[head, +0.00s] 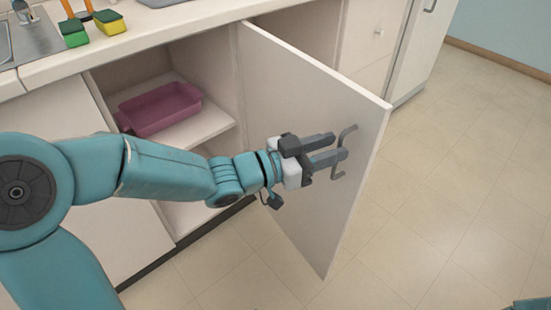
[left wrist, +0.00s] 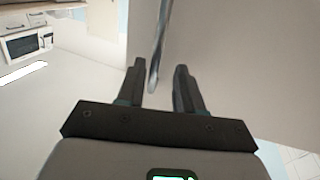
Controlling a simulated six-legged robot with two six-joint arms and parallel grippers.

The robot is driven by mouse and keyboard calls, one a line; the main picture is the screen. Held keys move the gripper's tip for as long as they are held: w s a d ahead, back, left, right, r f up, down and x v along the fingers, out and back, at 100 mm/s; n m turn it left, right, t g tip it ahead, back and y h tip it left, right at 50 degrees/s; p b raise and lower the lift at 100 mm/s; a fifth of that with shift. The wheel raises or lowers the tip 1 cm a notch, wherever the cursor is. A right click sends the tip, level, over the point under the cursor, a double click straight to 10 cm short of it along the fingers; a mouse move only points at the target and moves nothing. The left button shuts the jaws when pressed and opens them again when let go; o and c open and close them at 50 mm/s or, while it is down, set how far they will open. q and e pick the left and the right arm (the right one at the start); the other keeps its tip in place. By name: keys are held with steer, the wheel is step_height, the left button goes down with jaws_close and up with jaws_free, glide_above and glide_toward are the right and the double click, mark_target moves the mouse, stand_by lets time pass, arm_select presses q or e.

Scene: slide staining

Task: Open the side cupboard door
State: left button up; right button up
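The white side cupboard door (head: 300,110) stands swung wide open in the head view. It has a grey bar handle (head: 342,155), which also shows in the left wrist view (left wrist: 159,45). My left gripper (head: 333,147) is at the handle, its two dark fingers apart. In the left wrist view the handle's bar comes down between the fingers (left wrist: 160,75), nearer the left one, with a gap to the right one. I cannot tell whether a finger touches it.
Inside the open cupboard a pink tub (head: 160,108) sits on a shelf (head: 205,125). Above is the counter (head: 150,30) with a sink (head: 30,45) and sponges (head: 108,21). The tiled floor (head: 440,190) right of the door is clear.

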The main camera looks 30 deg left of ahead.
arm_select(q)
steer(key=p+v, duration=0.1)
steer(key=v, duration=1.5)
steer(key=shift+w, duration=0.1)
